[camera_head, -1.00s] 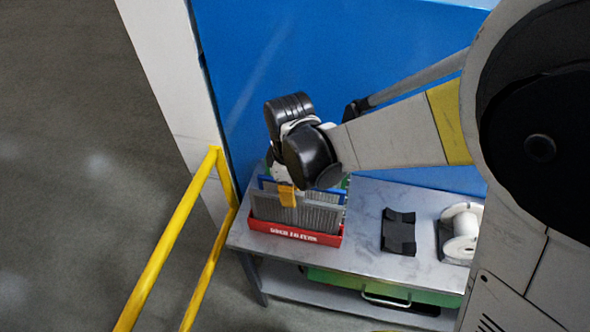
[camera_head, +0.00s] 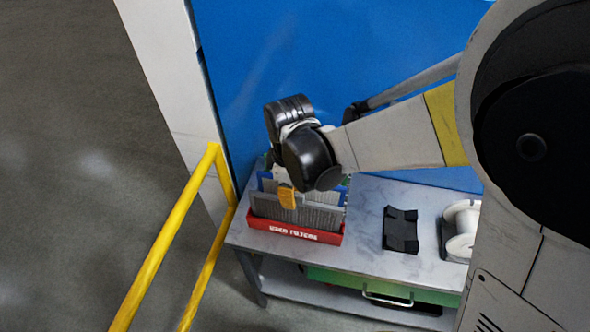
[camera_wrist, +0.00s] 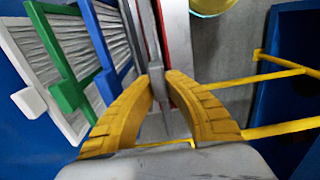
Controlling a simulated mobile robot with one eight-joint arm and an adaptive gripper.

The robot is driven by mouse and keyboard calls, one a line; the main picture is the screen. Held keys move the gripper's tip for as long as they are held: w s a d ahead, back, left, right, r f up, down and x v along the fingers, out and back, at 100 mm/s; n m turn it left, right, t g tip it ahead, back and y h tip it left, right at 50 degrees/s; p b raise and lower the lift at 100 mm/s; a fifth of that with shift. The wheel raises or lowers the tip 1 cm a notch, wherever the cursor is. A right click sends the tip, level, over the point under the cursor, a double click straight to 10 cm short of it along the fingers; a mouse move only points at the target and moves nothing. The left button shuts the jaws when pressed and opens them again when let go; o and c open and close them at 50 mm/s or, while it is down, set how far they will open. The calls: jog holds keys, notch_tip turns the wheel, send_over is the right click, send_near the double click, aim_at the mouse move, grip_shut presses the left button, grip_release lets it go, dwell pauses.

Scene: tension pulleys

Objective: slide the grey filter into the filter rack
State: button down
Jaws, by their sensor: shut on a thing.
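The red filter rack (camera_head: 300,233) stands on the left end of the grey table. The grey filter (camera_head: 322,216) is upright at the front of the rack, its lower edge hidden behind the rack's front wall. My gripper (camera_head: 287,197) is above the rack with its yellow fingers at the grey filter's top edge. In the wrist view my gripper (camera_wrist: 160,82) is shut on the grey filter's handle (camera_wrist: 157,88). The red rack wall (camera_wrist: 152,35) runs close beside the filter. How deep the filter sits is hidden.
Blue (camera_wrist: 103,40), green (camera_wrist: 68,92) and white (camera_wrist: 30,100) filters stand beside the grey one. A black holder (camera_head: 400,230) and a white spool (camera_head: 461,230) are on the table to the right. A yellow rail (camera_head: 170,230) stands left; a blue wall (camera_head: 330,60) is behind.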

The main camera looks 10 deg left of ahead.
jog(key=shift+f, duration=0.4)
jog(key=c, duration=1.4)
grip_release()
notch_tip(320, 180, up, 12)
jog(key=shift+r, duration=0.1)
